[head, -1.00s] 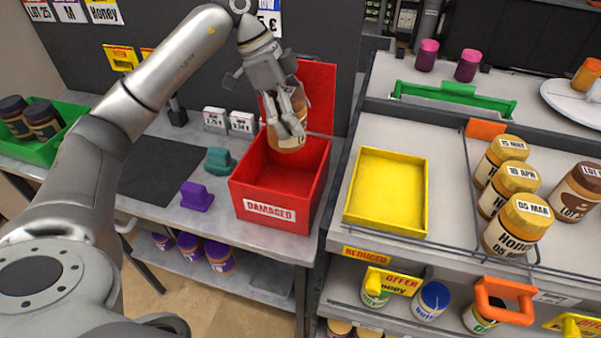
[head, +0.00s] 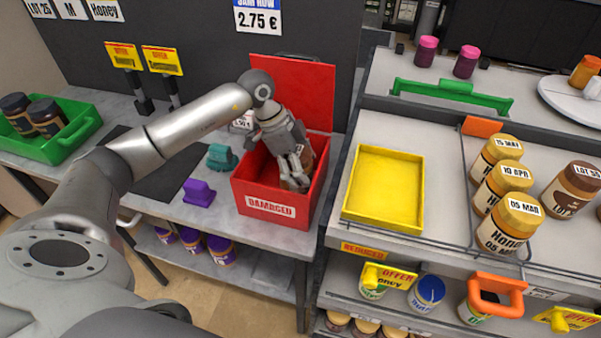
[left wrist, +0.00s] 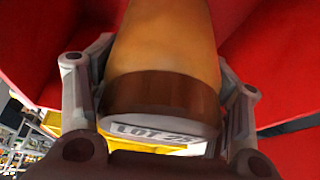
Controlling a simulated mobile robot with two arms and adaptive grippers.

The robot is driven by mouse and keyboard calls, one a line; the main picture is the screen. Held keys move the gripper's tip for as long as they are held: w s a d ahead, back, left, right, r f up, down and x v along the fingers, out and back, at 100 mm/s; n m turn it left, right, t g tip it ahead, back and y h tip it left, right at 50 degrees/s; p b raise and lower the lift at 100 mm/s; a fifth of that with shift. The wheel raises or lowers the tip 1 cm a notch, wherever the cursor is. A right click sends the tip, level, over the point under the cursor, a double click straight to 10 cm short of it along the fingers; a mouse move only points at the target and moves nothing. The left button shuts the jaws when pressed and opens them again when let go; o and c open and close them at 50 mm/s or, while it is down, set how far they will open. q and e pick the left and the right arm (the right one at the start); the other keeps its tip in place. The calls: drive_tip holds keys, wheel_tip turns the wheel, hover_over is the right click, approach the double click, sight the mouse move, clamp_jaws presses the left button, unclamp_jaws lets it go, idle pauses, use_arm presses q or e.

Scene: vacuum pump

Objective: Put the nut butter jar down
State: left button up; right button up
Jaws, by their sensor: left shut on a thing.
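The nut butter jar (left wrist: 165,60) has a tan body and a brown lid marked LOT 25. My left gripper (head: 296,178) is shut on it, with a finger on each side of the lid in the left wrist view (left wrist: 160,95). The gripper and jar are down inside the red DAMAGED box (head: 270,209). In the head view the fingers mostly hide the jar (head: 305,157). I cannot tell whether the jar touches the box floor. My right gripper is not in view.
The box's red lid (head: 292,92) stands open behind. A yellow tray (head: 385,190) on the right counter is empty. Several honey jars (head: 508,222) stand farther right. A green crate (head: 80,128) with dark-lidded jars is at left. Purple (head: 199,192) and teal (head: 221,157) items sit left of the box.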

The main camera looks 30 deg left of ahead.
use_arm(q)
drive_tip(key=shift+f, duration=1.45)
drive_tip(key=o, duration=1.7)
drive_tip(key=b+v, duration=0.2)
drive_tip(key=v, duration=0.9)
drive_tip(key=shift+s+a+r, duration=0.1)
drive_tip(key=shift+a+r, duration=0.1)
drive_tip(key=shift+r, duration=0.3)
